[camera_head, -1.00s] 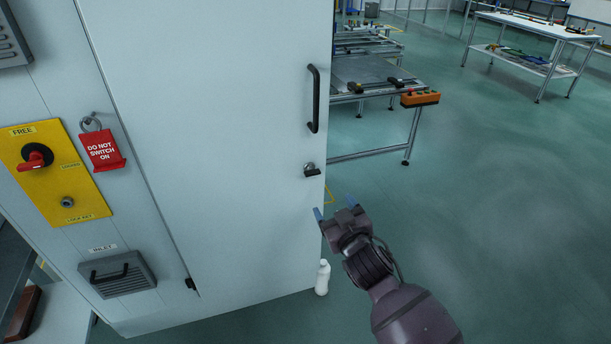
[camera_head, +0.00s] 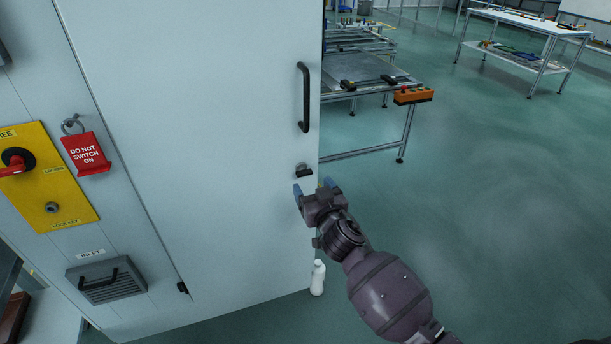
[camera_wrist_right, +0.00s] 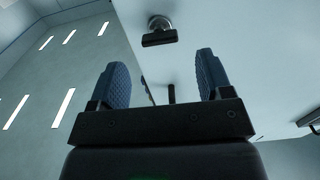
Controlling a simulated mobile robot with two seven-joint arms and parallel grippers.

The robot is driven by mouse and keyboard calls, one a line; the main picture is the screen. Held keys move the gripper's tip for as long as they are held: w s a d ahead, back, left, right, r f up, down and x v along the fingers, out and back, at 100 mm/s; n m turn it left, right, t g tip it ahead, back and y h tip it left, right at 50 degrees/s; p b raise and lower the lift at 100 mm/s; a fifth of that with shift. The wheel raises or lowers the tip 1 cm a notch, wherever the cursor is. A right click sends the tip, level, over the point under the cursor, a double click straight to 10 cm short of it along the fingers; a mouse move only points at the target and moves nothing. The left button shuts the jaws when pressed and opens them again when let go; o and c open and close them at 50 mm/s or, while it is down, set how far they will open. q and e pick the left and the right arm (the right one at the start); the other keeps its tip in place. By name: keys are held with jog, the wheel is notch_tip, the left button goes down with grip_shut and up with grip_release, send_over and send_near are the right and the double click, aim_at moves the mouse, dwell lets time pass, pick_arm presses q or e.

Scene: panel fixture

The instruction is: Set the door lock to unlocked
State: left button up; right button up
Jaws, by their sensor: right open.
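The door lock (camera_head: 304,171) is a small dark lever on a round metal base near the right edge of the pale cabinet door (camera_head: 215,140), below the handle. In the right wrist view the lock (camera_wrist_right: 159,32) lies beyond the fingertips, its dark lever crosswise. My right gripper (camera_head: 312,190) is open and empty, just below the lock and apart from it. Its two blue fingers (camera_wrist_right: 160,78) show spread apart in the right wrist view. My left gripper is not in view.
A black vertical handle (camera_head: 304,97) is on the door above the lock. A yellow panel (camera_head: 45,180) with a red switch and a red "DO NOT SWITCH ON" tag (camera_head: 86,153) is at left. A white bottle (camera_head: 318,278) stands on the floor. Open floor lies to the right.

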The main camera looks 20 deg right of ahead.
aim_at(306, 175)
jog(key=w, duration=0.4)
jog(key=shift+a, duration=0.1)
jog(key=shift+w, duration=0.8)
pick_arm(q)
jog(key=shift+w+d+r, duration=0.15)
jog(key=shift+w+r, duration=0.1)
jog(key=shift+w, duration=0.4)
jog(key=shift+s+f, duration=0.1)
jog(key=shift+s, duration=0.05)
pick_arm(e)
jog(key=shift+c, duration=0.3)
jog(key=c, duration=0.9)
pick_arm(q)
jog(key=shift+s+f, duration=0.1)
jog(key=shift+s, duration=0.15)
pick_arm(e)
jog(key=shift+o, duration=0.2)
